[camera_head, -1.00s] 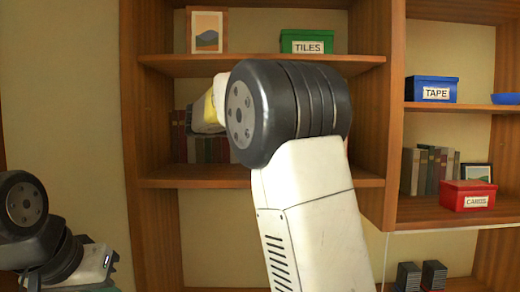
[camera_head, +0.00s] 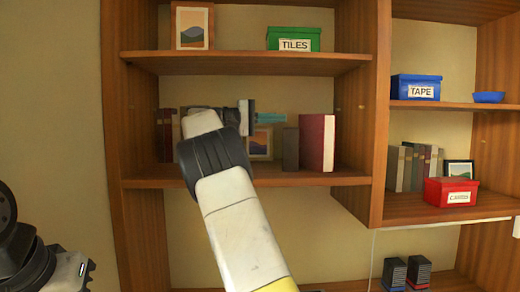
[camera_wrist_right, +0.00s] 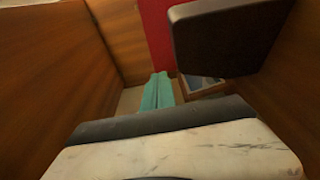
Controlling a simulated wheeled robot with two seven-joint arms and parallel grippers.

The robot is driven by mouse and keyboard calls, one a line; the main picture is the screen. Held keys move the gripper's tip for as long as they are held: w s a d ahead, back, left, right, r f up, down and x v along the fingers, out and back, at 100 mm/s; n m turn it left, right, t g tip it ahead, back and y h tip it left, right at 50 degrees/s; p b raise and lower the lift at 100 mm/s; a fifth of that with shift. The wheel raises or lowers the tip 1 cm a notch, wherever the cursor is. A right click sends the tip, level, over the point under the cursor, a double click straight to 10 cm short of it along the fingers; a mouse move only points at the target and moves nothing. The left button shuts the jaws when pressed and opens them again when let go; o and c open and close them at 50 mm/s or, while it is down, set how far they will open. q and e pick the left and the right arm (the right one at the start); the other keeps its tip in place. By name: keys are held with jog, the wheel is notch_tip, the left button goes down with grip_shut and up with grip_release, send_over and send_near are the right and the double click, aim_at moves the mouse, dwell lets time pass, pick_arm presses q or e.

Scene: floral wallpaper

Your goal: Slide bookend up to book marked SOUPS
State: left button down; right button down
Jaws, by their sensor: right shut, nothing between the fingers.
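My right gripper (camera_head: 272,118) has teal fingers, shut and empty. It points right inside the middle shelf bay, above and left of a dark upright block (camera_head: 290,149), which looks like the bookend. A thick dark red book (camera_head: 318,143) stands just right of that block. No SOUPS label is readable on any book. In the right wrist view the teal fingers (camera_wrist_right: 157,92) show closed, the red book (camera_wrist_right: 156,35) is beyond them, and a dark block (camera_wrist_right: 228,35) looms at upper right. My left gripper's fingers are not in view; only part of my left arm shows.
A framed picture (camera_head: 260,143) stands behind the fingers. Several books (camera_head: 165,138) stand at the bay's left end, partly hidden by my right arm. The shelf above (camera_head: 240,62) holds a green TILES box (camera_head: 293,38). The upright wall (camera_head: 362,110) closes the bay at right.

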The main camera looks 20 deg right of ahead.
jog(key=shift+w+d, duration=1.15)
jog(key=shift+w, duration=1.4)
notch_tip(320, 180, down, 10)
jog(key=shift+f, duration=0.15)
jog(key=shift+s+a, duration=0.25)
jog(key=shift+s, duration=0.25)
